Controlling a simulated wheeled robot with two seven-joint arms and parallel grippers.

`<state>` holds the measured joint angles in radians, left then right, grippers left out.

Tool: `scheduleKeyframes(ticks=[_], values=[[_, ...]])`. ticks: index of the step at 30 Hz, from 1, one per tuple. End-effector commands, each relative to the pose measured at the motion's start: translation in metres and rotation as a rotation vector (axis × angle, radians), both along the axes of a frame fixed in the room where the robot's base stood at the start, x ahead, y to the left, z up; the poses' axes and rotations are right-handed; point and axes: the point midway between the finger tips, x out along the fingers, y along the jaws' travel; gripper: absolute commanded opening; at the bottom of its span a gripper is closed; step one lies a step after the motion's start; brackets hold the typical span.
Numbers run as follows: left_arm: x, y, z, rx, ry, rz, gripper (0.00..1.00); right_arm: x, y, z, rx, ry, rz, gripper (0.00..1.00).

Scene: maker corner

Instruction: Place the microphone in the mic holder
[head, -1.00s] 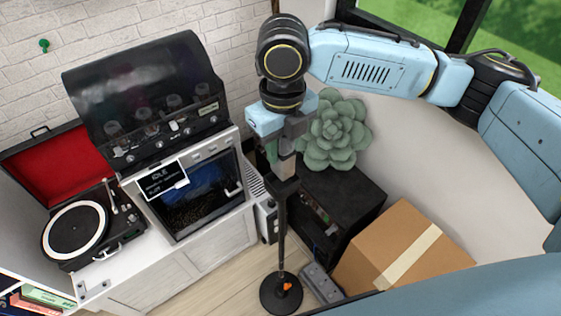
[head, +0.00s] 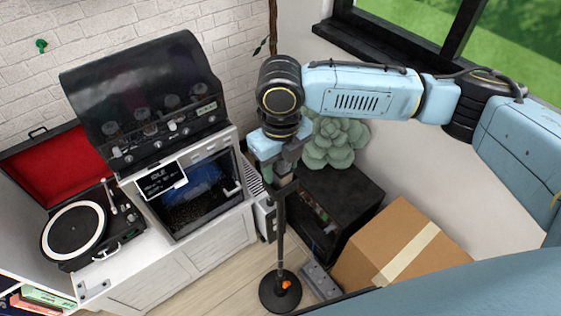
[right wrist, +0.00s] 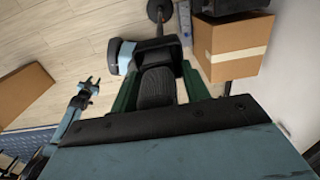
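My right gripper (head: 281,172) is at the top of a black stand (head: 280,240), pointing down. In the right wrist view, its green fingers (right wrist: 158,95) close around a dark, ribbed microphone (right wrist: 157,87). The dark mic holder (head: 284,188) tops the stand just below the gripper. In the right wrist view a dark piece with a pale blue face, apparently the holder (right wrist: 150,50), lies just beyond the microphone. I cannot tell whether they touch. My left gripper (right wrist: 89,87) is small in the right wrist view, fingers apart, empty; it is outside the head view.
The stand's round base (head: 280,292) is on the wood floor. A black cabinet (head: 335,205), a cardboard box (head: 385,245) and a grey power strip (head: 319,281) are close on its right. A white counter (head: 150,270) with a turntable (head: 75,231) and a machine (head: 190,195) is left.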

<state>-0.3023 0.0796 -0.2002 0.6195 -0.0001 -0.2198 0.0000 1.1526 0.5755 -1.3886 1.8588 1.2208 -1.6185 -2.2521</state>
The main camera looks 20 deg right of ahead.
Motion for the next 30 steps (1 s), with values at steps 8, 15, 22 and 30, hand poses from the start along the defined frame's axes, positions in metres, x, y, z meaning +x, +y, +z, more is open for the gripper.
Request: scheduleKeyframes(ticks=[8, 15, 22, 30], values=[[0.000, 0.000, 0.000, 0.000, 0.001, 0.000, 0.37, 0.000, 0.000, 0.000, 0.000, 0.000, 0.000, 0.52], [0.000, 0.000, -0.003, 0.000, 0.001, 0.000, 0.37, 0.001, 0.000, 0.020, 0.001, -0.004, 0.002, 0.52], [0.001, 0.000, -0.008, 0.000, -0.001, 0.000, 0.37, 0.001, 0.001, 0.069, 0.002, -0.006, 0.001, 0.52], [0.002, 0.000, -0.011, 0.001, -0.002, 0.000, 0.37, 0.001, 0.000, 0.114, 0.001, -0.003, -0.001, 0.52]])
